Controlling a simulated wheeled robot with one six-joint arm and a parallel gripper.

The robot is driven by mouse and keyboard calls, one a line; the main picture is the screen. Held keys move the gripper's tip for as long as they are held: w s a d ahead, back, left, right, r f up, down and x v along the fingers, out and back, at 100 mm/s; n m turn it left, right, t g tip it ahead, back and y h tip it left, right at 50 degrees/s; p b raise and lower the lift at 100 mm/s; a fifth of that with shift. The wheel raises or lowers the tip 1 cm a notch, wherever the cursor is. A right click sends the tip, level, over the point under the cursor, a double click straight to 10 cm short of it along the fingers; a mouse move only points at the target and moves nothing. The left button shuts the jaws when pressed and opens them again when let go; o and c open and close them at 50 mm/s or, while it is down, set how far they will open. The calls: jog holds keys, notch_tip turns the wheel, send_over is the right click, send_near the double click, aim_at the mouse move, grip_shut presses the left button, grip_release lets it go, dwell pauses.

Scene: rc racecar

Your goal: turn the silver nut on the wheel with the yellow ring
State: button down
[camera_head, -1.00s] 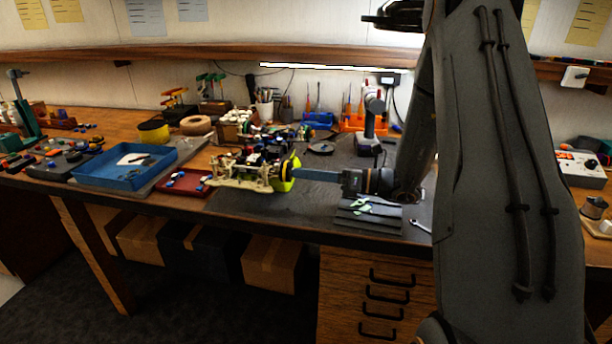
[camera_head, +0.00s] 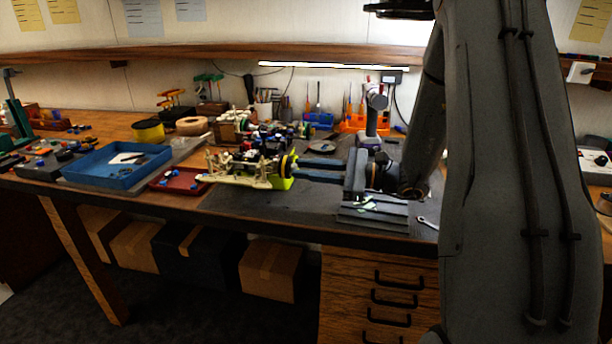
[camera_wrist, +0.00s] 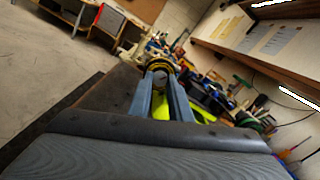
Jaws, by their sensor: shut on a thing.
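The wheel with the yellow ring (camera_head: 286,167) is on the near right end of the pale car chassis (camera_head: 238,181). It faces my gripper and also shows in the wrist view (camera_wrist: 160,63). My gripper (camera_head: 295,168) reaches in from the right, level with the bench. Its two blue-grey fingers (camera_wrist: 160,81) end at the middle of the wheel, one on each side of the hub, shut on the small silver nut (camera_wrist: 160,75). The nut is tiny in the wrist view and hidden by the fingers in the head view.
A bright green stand (camera_head: 284,184) is under the wheel. A grey ribbed block (camera_head: 372,215) lies below my gripper, with a wrench (camera_head: 428,223) to its right. A red tray (camera_head: 181,180) and blue tray (camera_head: 117,168) are at left. A cordless drill (camera_head: 373,116) stands behind.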

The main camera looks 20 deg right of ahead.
jog(key=n+b, duration=0.4)
jog(key=n, duration=0.1)
jog(key=shift+n, duration=0.3)
dwell(0.5)
jog(key=c, duration=1.6)
grip_release()
jog(key=b+v, duration=0.1)
jog(key=v, duration=0.6)
jog(key=shift+s+d, duration=0.2)
jog(key=shift+d, duration=0.15)
jog(key=shift+a, duration=0.1)
